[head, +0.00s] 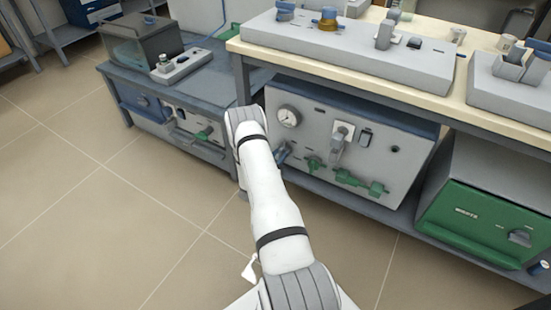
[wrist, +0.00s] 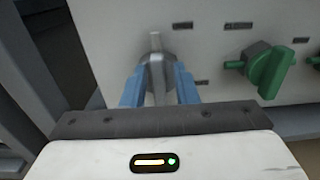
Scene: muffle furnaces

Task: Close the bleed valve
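A grey valve with a narrow upright lever (wrist: 156,50) sits on the lower left of the grey front panel in the wrist view. I cannot read a label that names it as the bleed valve. My gripper (wrist: 159,88) has its two blue fingers on either side of this lever, with a gap showing between them, and it looks open. In the head view my gripper (head: 282,152) is at the left of the cabinet front, and the grey valve is hard to make out there. A green valve handle (wrist: 268,70) is to the right in the wrist view.
The grey cabinet (head: 385,165) under the bench carries a round gauge (head: 288,117) and several green handles (head: 347,178). A green-fronted box (head: 478,222) is at right. A low blue-grey unit (head: 155,105) stands at left. The tiled floor (head: 90,220) is clear.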

